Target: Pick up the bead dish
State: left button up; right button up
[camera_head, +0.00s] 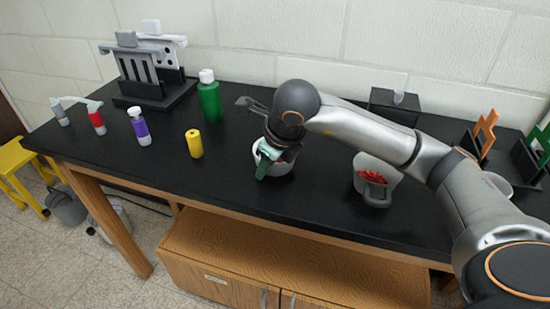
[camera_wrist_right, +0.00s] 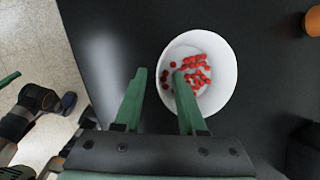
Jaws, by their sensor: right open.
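The bead dish is a round white bowl (camera_wrist_right: 226,72) with several small red beads (camera_wrist_right: 198,70) inside, near the middle of the wrist view. In the head view the dish (camera_head: 282,170) stands on the black bench top, partly hidden by my right gripper. My right gripper (camera_head: 268,158) is right over it, pointing down, with its green fingers apart and nothing held. In the wrist view one fingertip of the right gripper (camera_wrist_right: 160,72) overlaps the bowl's inside and the other is outside the left rim. Whether they touch the rim I cannot tell.
A pale container with red pieces (camera_head: 373,178) stands right of the dish. A yellow cylinder (camera_head: 194,143), a green bottle (camera_head: 209,96) and a purple-labelled bottle (camera_head: 139,127) stand left. A grey rack (camera_head: 150,68) is at the back left. The bench front edge is close to the dish.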

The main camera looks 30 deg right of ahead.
grip_shut()
jog(key=shift+r, duration=0.1)
dwell(0.6)
